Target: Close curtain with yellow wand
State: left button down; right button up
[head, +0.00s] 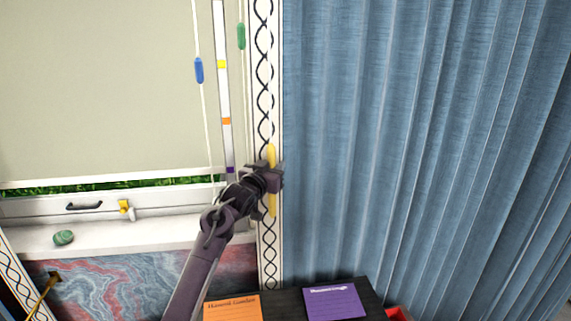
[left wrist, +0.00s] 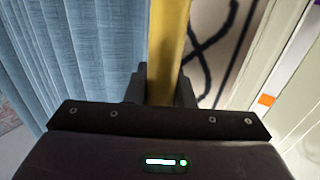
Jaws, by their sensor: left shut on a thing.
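The yellow wand (head: 271,205) hangs upright at the left edge of the blue curtain (head: 400,130), in front of the patterned window frame. My left gripper (head: 272,178) is shut on the wand, which shows above and below the fingers. In the left wrist view the wand (left wrist: 168,45) runs up between the two fingers (left wrist: 160,85), with the curtain (left wrist: 80,50) to its left. The curtain hangs in folds across the right half of the head view. My right gripper is not in view.
Left of the frame trim (head: 265,60) hang cords with a blue pull (head: 199,70) and a green pull (head: 241,36), beside a white strip with coloured marks (head: 223,95). A pale blind (head: 95,90) covers the window. Below lie an orange card (head: 232,306) and a purple card (head: 334,302).

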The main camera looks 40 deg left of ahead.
pick_arm(q)
jog(key=s+a, duration=0.3)
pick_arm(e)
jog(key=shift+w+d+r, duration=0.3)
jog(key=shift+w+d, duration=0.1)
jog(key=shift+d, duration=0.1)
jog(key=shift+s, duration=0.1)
pick_arm(q)
jog(key=c, duration=1.6)
grip_release()
jog(key=shift+a, duration=0.1)
jog(key=shift+o, duration=0.4)
jog(key=shift+s+a, duration=0.1)
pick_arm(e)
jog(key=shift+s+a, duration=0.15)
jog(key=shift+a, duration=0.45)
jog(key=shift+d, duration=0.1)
